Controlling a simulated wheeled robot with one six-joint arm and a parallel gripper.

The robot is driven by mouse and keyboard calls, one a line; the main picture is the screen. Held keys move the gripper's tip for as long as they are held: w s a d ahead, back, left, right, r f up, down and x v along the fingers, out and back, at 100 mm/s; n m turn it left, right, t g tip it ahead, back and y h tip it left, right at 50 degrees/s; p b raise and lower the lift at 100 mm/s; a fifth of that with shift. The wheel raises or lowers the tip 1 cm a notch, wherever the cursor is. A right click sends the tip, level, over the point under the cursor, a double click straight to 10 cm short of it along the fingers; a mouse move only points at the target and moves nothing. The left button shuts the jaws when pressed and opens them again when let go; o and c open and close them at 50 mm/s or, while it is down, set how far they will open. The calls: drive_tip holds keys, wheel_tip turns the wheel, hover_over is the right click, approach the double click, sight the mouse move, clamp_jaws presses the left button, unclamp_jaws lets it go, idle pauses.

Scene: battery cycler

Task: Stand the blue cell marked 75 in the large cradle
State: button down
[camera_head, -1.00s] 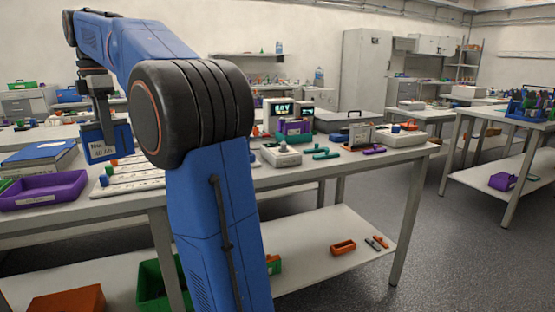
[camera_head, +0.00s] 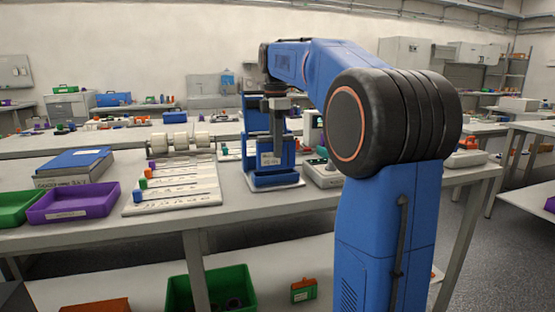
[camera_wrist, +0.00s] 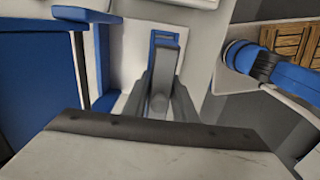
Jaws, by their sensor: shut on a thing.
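My gripper (camera_head: 277,128) is shut on a blue cell (camera_head: 285,150) with a white label, held upright below it. The label's print is too small to read now. The cell hangs at a tall blue stand (camera_head: 250,110) with a low blue front part (camera_head: 278,180) on a white base, which looks like the large cradle. I cannot tell whether the cell touches it. In the wrist view my grey gripper (camera_wrist: 160,95) shows in the middle, with blue panels of the stand (camera_wrist: 35,80) to its left. The cell's lower end is hidden there.
A white board (camera_head: 180,195) with small coloured pegs lies left of the stand. Beyond it are a purple tray (camera_head: 75,203), a green tray (camera_head: 15,207) and a grey box with a blue lid (camera_head: 75,165). A pale instrument (camera_head: 322,175) stands close on the right.

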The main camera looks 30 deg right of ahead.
drive_tip(key=shift+a+f, duration=0.1)
drive_tip(key=shift+f, duration=1.9)
drive_tip(key=shift+f, duration=0.1)
drive_tip(key=c, duration=1.4)
unclamp_jaws()
drive_tip(key=shift+c, duration=0.2)
wheel_tip(320, 180, up, 12)
drive_tip(key=shift+r, duration=0.1)
